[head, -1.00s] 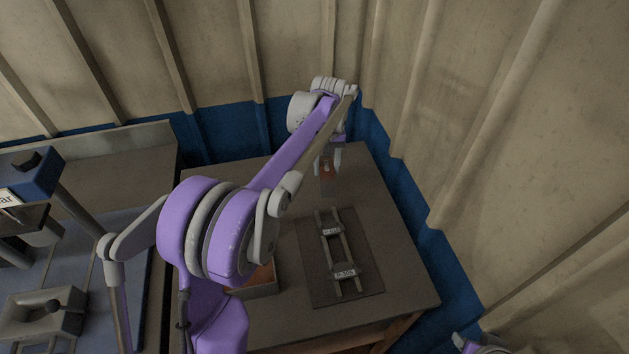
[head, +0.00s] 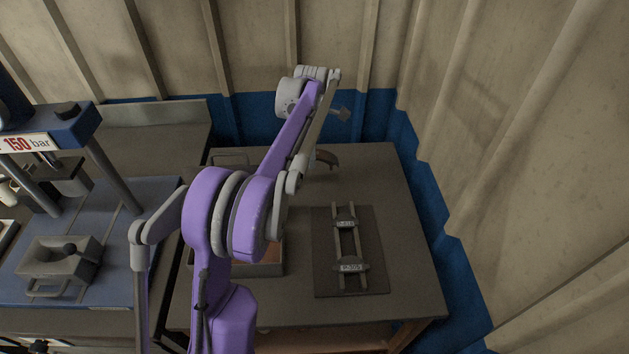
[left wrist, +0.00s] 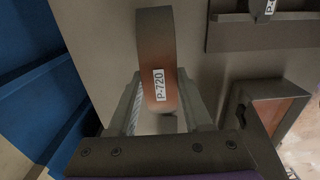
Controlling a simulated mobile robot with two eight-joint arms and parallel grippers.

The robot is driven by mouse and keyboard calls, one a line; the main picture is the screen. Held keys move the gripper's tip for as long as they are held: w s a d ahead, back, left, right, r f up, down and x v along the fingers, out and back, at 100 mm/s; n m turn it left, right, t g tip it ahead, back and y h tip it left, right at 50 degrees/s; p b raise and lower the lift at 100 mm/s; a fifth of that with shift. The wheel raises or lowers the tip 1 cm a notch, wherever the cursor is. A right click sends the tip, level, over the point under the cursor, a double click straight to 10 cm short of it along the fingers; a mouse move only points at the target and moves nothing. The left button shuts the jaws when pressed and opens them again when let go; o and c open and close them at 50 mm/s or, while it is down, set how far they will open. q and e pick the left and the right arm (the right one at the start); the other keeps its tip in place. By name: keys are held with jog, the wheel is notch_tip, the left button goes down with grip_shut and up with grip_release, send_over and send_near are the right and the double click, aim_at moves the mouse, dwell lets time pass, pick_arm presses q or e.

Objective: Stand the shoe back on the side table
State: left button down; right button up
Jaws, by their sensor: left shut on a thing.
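The brake shoe (left wrist: 155,45) is a curved brown and dark grey piece with a white label reading P-720. In the left wrist view it lies between the two fingers of my left gripper (left wrist: 165,108), which is shut on it. My left arm hides the gripper's fingers there. I cannot tell whether the shoe touches the tabletop. My right gripper is not in view.
A dark mat with a two-railed rack (head: 349,250) and label plates lies at the table's front right. An open box (head: 262,268) stands to its left, partly behind my arm. A press (head: 60,150) stands at the left. Blue-and-beige walls border the table behind and right.

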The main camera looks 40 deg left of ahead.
pick_arm(q)
notch_tip(320, 180, down, 8)
jog(key=shift+r, duration=0.25)
jog(key=shift+f, duration=0.15)
jog(key=shift+c, duration=1.6)
grip_release()
